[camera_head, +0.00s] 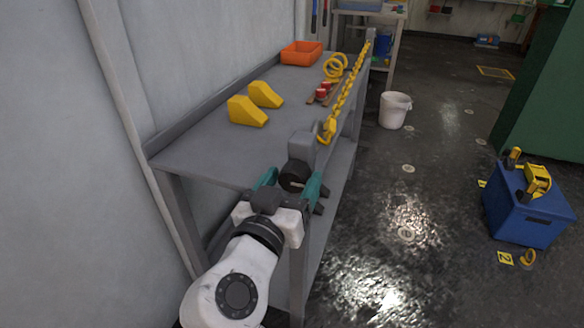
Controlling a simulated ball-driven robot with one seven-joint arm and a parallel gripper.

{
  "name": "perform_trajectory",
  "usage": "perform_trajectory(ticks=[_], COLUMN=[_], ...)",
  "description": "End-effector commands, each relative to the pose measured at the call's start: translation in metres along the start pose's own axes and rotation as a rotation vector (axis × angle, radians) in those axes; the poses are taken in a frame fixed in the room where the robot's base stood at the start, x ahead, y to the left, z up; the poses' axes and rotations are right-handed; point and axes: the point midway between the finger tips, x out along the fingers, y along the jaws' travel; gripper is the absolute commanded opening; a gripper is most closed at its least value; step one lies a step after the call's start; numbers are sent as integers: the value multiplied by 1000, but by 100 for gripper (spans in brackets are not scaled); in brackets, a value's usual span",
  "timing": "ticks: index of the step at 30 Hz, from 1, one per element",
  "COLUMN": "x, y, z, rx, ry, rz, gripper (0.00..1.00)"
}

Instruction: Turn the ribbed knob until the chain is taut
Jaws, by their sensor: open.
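The ribbed knob (293,177) is dark and sits on the near face of a grey block (302,148) at the near right corner of the workbench. The yellow chain (347,92) runs from near that block along the bench's right edge to a grey post (370,36) at the far end. I cannot tell how tight it is. My gripper (291,184) has teal fingers, one on each side of the knob. It is open, and I cannot tell whether either finger touches the knob.
The grey workbench (200,152) carries two yellow wedges (248,111), an orange tray (301,53), yellow rings (334,68) and small red items (322,92). A white bucket (394,110) and a blue box (527,205) stand on the floor at right. Floor between is mostly clear.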

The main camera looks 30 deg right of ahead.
Motion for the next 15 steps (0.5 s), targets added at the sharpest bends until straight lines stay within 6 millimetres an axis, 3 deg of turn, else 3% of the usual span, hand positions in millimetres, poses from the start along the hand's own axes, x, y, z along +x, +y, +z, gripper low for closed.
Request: perform_trajectory(ticks=[7, 15], x=[0, 0], y=[1, 1], z=[-4, -2], rx=[-199, -288], ry=[-1, -1], rz=[1, 0], gripper=[70, 70])
